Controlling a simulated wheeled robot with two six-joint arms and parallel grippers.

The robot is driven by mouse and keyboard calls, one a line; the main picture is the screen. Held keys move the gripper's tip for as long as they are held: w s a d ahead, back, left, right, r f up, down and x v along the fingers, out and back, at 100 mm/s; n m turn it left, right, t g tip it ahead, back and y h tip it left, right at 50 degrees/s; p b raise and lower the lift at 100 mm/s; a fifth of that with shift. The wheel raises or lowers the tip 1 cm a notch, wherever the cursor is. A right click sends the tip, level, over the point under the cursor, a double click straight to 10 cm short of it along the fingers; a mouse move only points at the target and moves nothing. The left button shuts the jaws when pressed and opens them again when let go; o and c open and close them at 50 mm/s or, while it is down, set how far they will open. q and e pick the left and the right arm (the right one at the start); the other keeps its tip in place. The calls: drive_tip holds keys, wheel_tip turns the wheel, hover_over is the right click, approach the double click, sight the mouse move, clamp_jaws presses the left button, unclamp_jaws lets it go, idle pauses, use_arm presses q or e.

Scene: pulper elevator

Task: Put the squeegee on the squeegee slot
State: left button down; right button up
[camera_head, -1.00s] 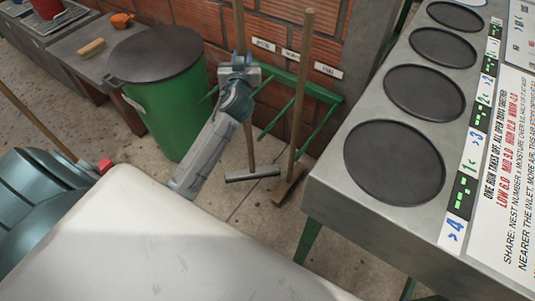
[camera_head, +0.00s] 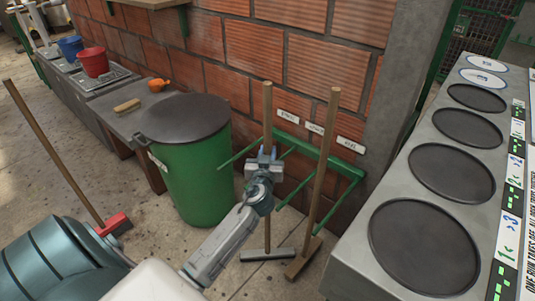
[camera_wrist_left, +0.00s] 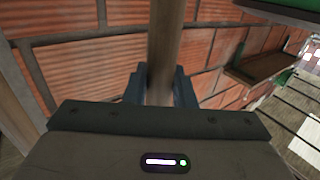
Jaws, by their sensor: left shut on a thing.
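The squeegee has a long wooden pole (camera_head: 267,112) and a grey bar head (camera_head: 267,254) close to the floor. Whether the head touches the floor I cannot tell. My left gripper (camera_head: 263,163) is shut on the pole, which stands nearly upright. In the left wrist view the pole (camera_wrist_left: 166,45) rises between the fingers (camera_wrist_left: 162,88). A green rack (camera_head: 340,165) with prongs is fixed to the brick wall. The pole appears among its left prongs, but its exact depth in a slot is unclear. White labels (camera_head: 314,128) sit above the rack. My right gripper is out of view.
A wooden-headed broom (camera_head: 303,262) stands just right of the squeegee. A green bin (camera_head: 190,185) with a dark lid is to the left. A metal counter with round dark plates (camera_head: 425,248) is at right. A red-headed broom (camera_head: 115,223) stands at far left.

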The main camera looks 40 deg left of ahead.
use_arm(q)
drive_tip(key=c, duration=1.2)
unclamp_jaws()
drive_tip(key=s+d+f+m+g+h, duration=0.2)
drive_tip(key=s+d, duration=0.4)
drive_tip(key=s, duration=0.4)
drive_tip(key=s+d+f+m+g+h, duration=0.2)
drive_tip(key=s+d+f+h, duration=0.3)
drive_tip(key=s, duration=0.6)
drive_tip(key=s+d+f+m+g+h+b, duration=0.1)
drive_tip(key=s+d+f+m+g+h, duration=0.1)
drive_tip(key=s+d, duration=0.6)
drive_tip(key=s+f+h, duration=0.1)
drive_tip(key=s, duration=0.2)
drive_tip(key=shift+d+f+g, duration=0.15)
drive_tip(key=shift+f+g, duration=0.25)
